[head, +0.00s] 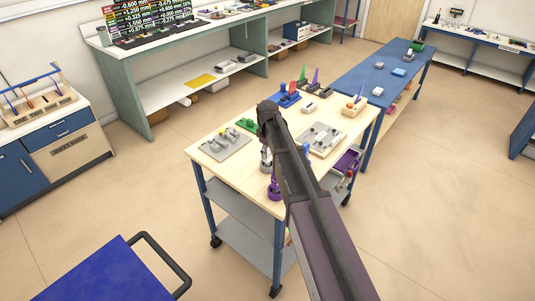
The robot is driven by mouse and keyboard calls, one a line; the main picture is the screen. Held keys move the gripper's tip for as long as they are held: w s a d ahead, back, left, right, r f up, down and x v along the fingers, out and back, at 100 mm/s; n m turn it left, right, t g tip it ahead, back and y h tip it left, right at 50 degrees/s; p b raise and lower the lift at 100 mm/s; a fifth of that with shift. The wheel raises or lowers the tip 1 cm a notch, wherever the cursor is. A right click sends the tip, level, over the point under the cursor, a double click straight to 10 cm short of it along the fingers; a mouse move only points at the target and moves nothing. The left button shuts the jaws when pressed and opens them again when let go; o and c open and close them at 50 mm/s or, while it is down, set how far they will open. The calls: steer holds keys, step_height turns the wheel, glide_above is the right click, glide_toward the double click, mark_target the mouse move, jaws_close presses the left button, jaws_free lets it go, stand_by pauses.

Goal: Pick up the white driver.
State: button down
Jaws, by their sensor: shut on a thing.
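My gripper (266,163) points down over the front part of the pale wooden table, left of my dark forearm. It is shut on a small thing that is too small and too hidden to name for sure. A pale patch shows at the fingers, but I cannot tell whether it is the white driver. A purple holder (275,192) with an upright purple part stands just below and right of the gripper, near the table's front edge. I cannot tell whether the gripper's load touches it.
On the wooden table (214,167), a grey board (225,146) with pale parts lies at left and a pale tray (322,138) at right. A blue holder (288,97) stands at the back. A blue table (365,75) adjoins behind. A blue cart (118,272) is at lower left.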

steer(key=shift+r, duration=0.1)
step_height(320, 180, up, 10)
steer(key=p, duration=1)
stand_by(0.6)
step_height(320, 180, up, 5)
steer(key=p, duration=0.5)
stand_by(0.6)
steer(key=shift+d, duration=0.15)
stand_by(0.4)
